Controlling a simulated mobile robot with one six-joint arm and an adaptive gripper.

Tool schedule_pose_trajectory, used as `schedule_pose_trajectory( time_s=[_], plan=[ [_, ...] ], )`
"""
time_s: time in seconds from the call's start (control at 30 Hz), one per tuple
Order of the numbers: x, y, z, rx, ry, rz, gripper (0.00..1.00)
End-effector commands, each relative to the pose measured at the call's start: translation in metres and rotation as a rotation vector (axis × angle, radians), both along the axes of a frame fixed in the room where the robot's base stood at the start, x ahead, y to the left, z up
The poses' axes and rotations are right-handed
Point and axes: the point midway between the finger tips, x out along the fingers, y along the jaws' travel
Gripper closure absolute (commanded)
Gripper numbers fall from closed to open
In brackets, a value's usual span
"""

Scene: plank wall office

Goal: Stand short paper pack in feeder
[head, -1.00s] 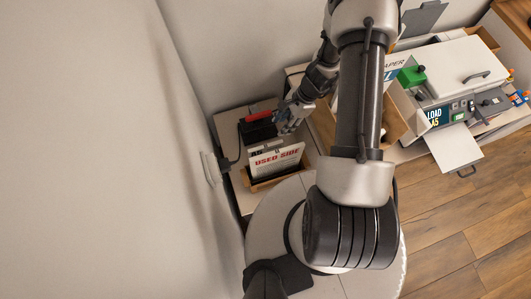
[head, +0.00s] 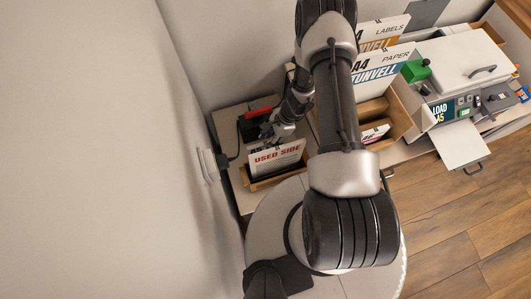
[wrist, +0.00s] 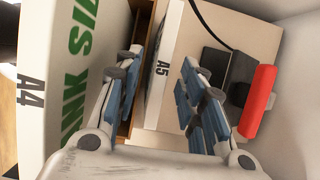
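A white pack marked A5 and USED SIDE (head: 277,158) stands in a low wooden holder (head: 277,179) at the left of the counter. My gripper (head: 270,133) is just behind it, pointing down. In the wrist view, my gripper's (wrist: 165,95) blue-padded fingers are open, one on each side of the pack's A5-marked edge (wrist: 163,65), with a clear gap to the right finger. Whether the left finger touches the pack, I cannot tell. The printer (head: 462,68) at the right shows LOAD A5 on its panel. A green part (head: 414,70) sits at its left side; the feeder's inside is not clear.
A black device (head: 256,127) with a red part (head: 259,112) lies close behind my gripper. A4 paper (head: 383,72) and labels (head: 383,33) packs stand in the wooden box (head: 402,122) to the right. A white tray (head: 457,145) juts from the printer's front.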

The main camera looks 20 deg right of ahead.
Motion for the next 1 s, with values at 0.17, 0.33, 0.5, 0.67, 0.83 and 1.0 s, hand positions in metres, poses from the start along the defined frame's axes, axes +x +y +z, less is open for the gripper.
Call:
schedule_pose_trajectory(
  time_s=[0.17, 0.33, 0.5, 0.67, 0.83, 1.0],
  plan=[
    [0.0, 0.011, -0.028, 0.001, 0.002, 0.002, 0.63],
    [0.001, 0.014, -0.034, 0.0, 0.001, 0.001, 0.63],
    [0.001, 0.014, -0.034, 0.0, 0.001, 0.001, 0.63],
    [0.001, 0.014, -0.034, 0.0, 0.001, 0.002, 0.63],
    [0.001, 0.014, -0.036, 0.0, 0.001, 0.002, 0.63],
    [0.001, 0.014, -0.037, 0.0, 0.001, 0.002, 0.63]
  ],
)
